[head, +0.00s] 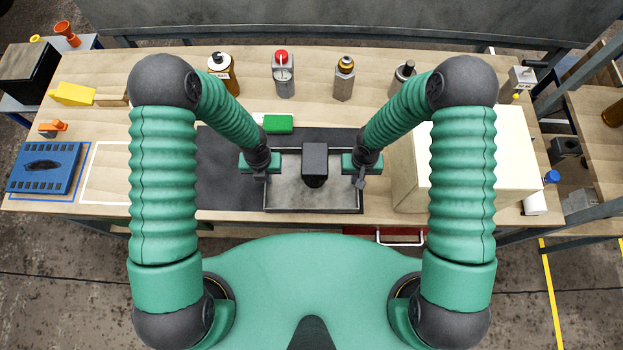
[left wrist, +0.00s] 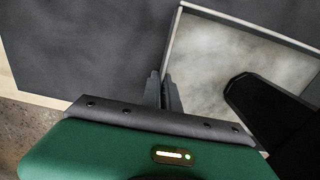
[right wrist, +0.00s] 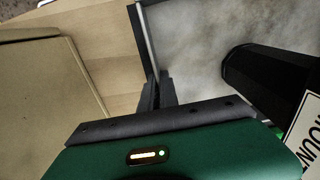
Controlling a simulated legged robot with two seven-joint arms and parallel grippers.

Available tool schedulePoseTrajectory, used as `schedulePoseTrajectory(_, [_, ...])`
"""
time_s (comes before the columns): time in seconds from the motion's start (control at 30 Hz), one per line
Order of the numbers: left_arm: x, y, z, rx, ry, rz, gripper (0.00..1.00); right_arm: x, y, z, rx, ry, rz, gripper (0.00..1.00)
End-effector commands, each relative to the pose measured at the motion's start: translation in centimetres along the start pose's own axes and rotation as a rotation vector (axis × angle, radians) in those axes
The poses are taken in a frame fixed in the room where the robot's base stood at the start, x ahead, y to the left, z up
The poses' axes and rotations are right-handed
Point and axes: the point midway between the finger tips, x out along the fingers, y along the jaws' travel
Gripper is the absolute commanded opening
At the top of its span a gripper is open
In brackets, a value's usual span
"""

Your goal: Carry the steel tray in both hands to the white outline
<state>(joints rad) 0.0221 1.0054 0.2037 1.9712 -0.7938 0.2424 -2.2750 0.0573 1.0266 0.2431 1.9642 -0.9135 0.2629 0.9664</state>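The steel tray (head: 286,194) is a shallow grey rectangle in the middle of the bench, over the dark mat. A black block-like part (head: 315,160) stands in it. My left gripper (head: 260,176) is shut on the tray's left wall; in the left wrist view its fingers (left wrist: 161,90) close around the wall. My right gripper (head: 360,178) is shut on the right wall, its fingers (right wrist: 157,92) on either side of it. I cannot tell whether the tray rests on the mat or is slightly raised. The white outline (head: 86,170) lies on the wood at left, empty where visible, partly hidden by my left arm.
The dark mat (head: 222,172) is clear left of the tray. A blue tray (head: 45,168) lies beyond the white outline. A pale box (head: 405,180) stands close right of the tray. A green block (head: 278,124) and several bottles (head: 283,80) stand behind.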

Motion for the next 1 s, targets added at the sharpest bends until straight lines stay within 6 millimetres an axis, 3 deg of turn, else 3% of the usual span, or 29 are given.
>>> schedulePoseTrajectory(0.7, [-0.1, 0.0, 0.0, 0.0, 0.001, -0.001, 0.0, -0.2, 0.0, -0.2, 0.0, 0.004, 0.0, 0.0])
schedulePoseTrajectory(1.0, [-3.2, 0.0, -0.1, 0.0, 0.0, 0.0, 0.0, -3.3, 0.0, -0.1, 0.0, 0.004, -0.001, 0.0])
